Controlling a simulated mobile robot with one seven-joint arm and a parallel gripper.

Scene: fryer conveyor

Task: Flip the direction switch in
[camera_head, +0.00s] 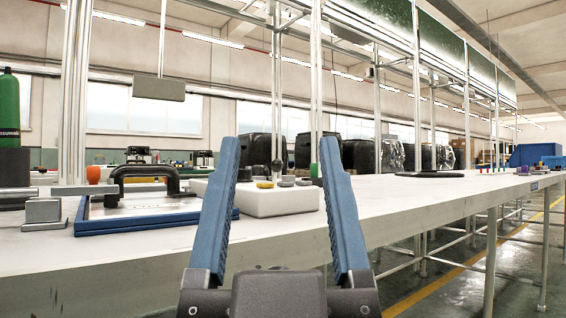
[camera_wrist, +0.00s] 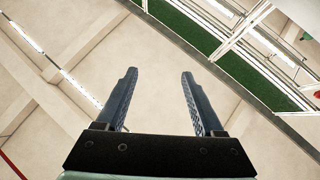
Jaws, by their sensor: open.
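A white control box (camera_head: 268,201) sits on the long white table, seen between and behind my fingers in the head view. On its top are a yellow knob (camera_head: 264,184) and several small grey knobs (camera_head: 287,182); I cannot tell which of these, if any, is the direction switch. My gripper (camera_head: 280,155) is open and empty in front of the table, its blue fingers pointing up and spread apart. The left finger covers part of the box's left end. The wrist view shows the same open fingers (camera_wrist: 160,73) against the ceiling, with no switch visible.
A blue-edged tray (camera_head: 140,222) with a black clamp-like handle (camera_head: 146,178) stands left of the box. Grey metal blocks (camera_head: 43,211) lie further left, near a green bottle (camera_head: 9,105). Upright posts rise behind. The white table (camera_head: 400,205) is fairly clear to the right.

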